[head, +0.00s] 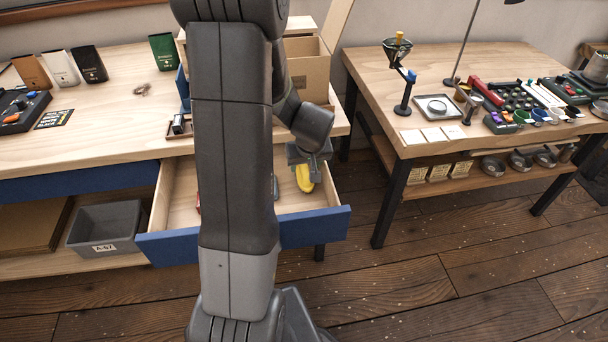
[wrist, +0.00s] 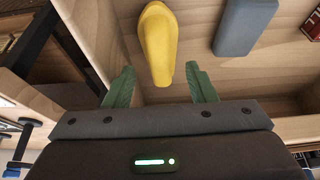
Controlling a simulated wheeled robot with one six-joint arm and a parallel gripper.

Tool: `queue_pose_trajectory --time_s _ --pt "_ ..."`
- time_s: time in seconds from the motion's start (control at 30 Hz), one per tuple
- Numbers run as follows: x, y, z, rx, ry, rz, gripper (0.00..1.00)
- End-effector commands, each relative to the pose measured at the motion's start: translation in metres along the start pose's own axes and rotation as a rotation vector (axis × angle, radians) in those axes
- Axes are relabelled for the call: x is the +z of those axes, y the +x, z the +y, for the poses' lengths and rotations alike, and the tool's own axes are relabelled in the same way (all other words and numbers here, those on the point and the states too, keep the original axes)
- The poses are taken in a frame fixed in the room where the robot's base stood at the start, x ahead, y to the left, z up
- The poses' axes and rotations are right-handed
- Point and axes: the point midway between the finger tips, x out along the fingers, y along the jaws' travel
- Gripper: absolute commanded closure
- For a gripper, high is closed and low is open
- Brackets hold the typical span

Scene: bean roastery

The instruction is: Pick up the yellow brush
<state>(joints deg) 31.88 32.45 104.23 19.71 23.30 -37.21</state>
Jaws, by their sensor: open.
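The yellow brush (wrist: 158,45) lies in the open drawer (head: 170,200). In the head view the brush (head: 304,180) shows near the drawer's right end, partly below my gripper (head: 312,170). In the wrist view my gripper (wrist: 160,88) is open, with a green finger on each side of the brush's near end. The fingers look apart from the brush, and nothing is held. I cannot tell the height left between fingertips and brush.
A grey block (wrist: 245,27) lies beside the brush in the drawer. The drawer's wooden walls and blue front (head: 316,228) stand close around. A grey bin (head: 106,228) sits on the shelf at left. A second table (head: 465,60) with tools stands at right.

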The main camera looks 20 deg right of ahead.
Motion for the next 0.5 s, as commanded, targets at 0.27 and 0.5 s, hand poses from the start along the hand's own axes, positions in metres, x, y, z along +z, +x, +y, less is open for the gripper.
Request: queue_pose_trajectory --time_s 0.27,0.5 --pt "0.000 0.036 -0.001 -0.001 0.001 -0.002 0.49" --pt "0.000 0.045 -0.001 0.000 0.000 -0.001 0.49"
